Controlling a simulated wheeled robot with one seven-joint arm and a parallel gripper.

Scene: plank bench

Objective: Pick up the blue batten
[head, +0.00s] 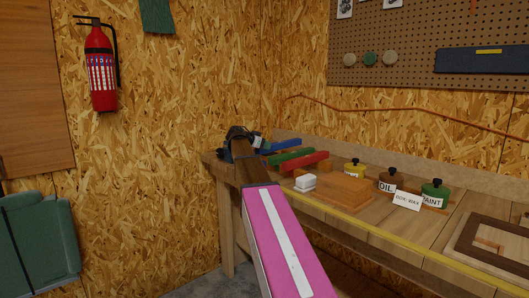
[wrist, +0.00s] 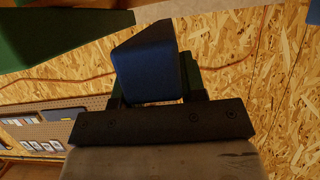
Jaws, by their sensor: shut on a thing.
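The blue batten (wrist: 148,65) is between the two dark fingers of my gripper (wrist: 154,84) in the wrist view, with a finger against each side. In the head view, the blue batten (head: 282,145) lies lengthwise at the back left of the bench, and my gripper (head: 240,142) is at its left end. The gripper is shut on it. My arm hides part of that end, and I cannot tell whether the batten is clear of the bench top.
A green batten (head: 291,157) and a red batten (head: 304,162) lie just in front. A framed wooden piece (head: 497,245) lies at the right. The wall is close behind.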

